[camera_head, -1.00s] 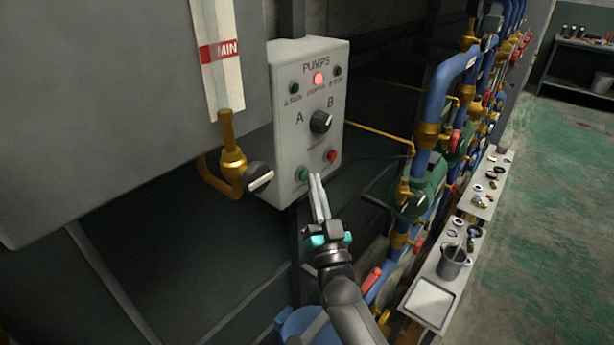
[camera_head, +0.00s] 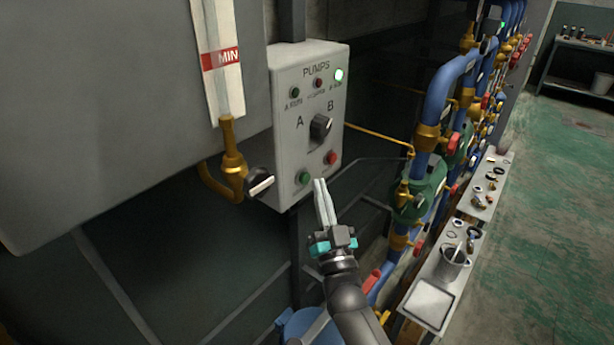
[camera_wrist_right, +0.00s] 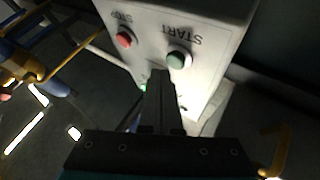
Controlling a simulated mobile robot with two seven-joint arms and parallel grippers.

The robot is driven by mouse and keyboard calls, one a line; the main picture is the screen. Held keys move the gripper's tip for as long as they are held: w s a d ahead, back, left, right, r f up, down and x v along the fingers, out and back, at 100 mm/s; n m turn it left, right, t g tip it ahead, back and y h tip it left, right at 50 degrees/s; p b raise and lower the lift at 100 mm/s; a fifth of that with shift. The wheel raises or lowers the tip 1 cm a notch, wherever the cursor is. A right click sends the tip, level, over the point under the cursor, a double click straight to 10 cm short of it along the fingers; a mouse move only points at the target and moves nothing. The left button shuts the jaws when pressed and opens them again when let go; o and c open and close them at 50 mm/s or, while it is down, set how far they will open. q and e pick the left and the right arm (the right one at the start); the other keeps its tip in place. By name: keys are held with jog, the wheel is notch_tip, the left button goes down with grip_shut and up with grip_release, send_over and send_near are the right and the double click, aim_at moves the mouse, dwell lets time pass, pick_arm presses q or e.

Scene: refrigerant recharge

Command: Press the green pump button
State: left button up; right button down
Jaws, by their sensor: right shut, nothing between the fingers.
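The pump control box (camera_head: 287,152) is a pale panel labelled PUMPS. Its green button (camera_head: 304,178) is at the lower left, and it also shows in the right wrist view (camera_wrist_right: 176,60) beside the word START. The red button (camera_head: 331,157) is to its right, marked STOP in the wrist view (camera_wrist_right: 124,39). My right gripper (camera_head: 320,182) is shut and empty, its tips just right of and apart from the green button in the head view. The selector knob (camera_head: 320,126) is between A and B. The right one of the top lamps (camera_head: 339,75) glows green-white; the middle lamp (camera_head: 318,83) is dark. My left gripper is not in view.
A brass valve with a black handle (camera_head: 259,182) is close left of the box. Blue pipes with green pumps (camera_head: 418,196) stand to the right. A narrow bench (camera_head: 431,304) holds a metal pot (camera_head: 455,258) and small parts. Open green floor lies at the right.

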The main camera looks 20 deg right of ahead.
jog(key=shift+s, duration=0.1)
jog(key=s+d, duration=0.1)
jog(key=s+p, duration=0.1)
jog(key=s, duration=0.1)
jog(key=s+d+p, duration=0.1)
jog(key=shift+s+d, duration=0.15)
jog(key=shift+d, duration=0.15)
dwell(0.9)
